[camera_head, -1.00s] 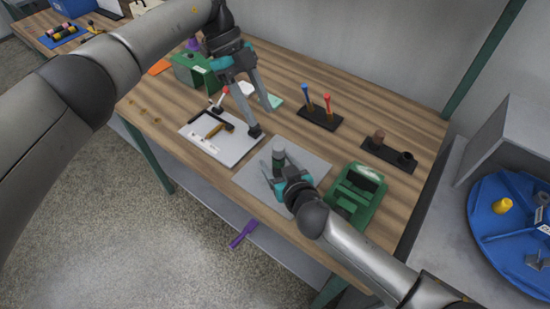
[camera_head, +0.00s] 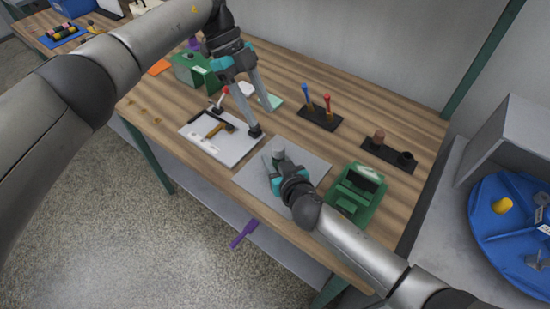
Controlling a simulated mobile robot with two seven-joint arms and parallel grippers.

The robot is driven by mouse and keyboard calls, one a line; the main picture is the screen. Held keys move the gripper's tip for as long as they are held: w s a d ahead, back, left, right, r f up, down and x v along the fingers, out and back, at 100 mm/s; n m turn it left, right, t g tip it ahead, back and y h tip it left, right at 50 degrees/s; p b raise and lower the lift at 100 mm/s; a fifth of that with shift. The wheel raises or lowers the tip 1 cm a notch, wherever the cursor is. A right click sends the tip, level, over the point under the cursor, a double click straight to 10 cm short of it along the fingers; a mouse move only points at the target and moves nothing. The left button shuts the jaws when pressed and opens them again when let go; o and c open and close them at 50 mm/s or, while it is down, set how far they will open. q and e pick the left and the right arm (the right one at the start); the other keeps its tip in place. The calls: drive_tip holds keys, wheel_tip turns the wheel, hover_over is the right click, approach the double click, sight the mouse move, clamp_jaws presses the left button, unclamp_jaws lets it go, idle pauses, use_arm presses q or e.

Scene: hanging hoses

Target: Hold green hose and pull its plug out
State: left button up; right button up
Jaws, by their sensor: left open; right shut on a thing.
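No hanging green hose can be made out in the head view. A short grey-green cylinder (camera_head: 278,153) stands over the grey mat (camera_head: 308,163) at the middle front of the bench. My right gripper (camera_head: 274,165) is shut on it from the front. I cannot tell whether the cylinder is a plug or part of a hose. My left gripper (camera_head: 262,119) is open and empty, above and to the left of the cylinder, with its fingers pointing down beside the white board. The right fingers are partly hidden by the gripper's body.
A white board (camera_head: 225,150) with a hammer lies left of the mat. A green device (camera_head: 356,194) stands right of it. Blue and red handles on a black base (camera_head: 319,118) and a dark two-post base (camera_head: 388,155) are behind. A blue round tray (camera_head: 510,235) is far right.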

sight(279, 146)
clamp_jaws()
use_arm(q)
drive_tip(key=shift+o, duration=1.4)
drive_tip(key=shift+s+d+r, duration=0.1)
drive_tip(key=shift+d, duration=0.05)
drive_tip(key=shift+o, duration=0.3)
drive_tip(key=shift+s+d+r+y, duration=0.1)
drive_tip(key=shift+d+r+y, duration=0.1)
drive_tip(key=shift+y, duration=0.1)
drive_tip(key=s+d+r+t+y, duration=0.3)
drive_tip(key=d+r+y, duration=0.1)
wheel_tip(279, 146, down, 12)
drive_tip(key=shift+f, duration=0.15)
clamp_jaws()
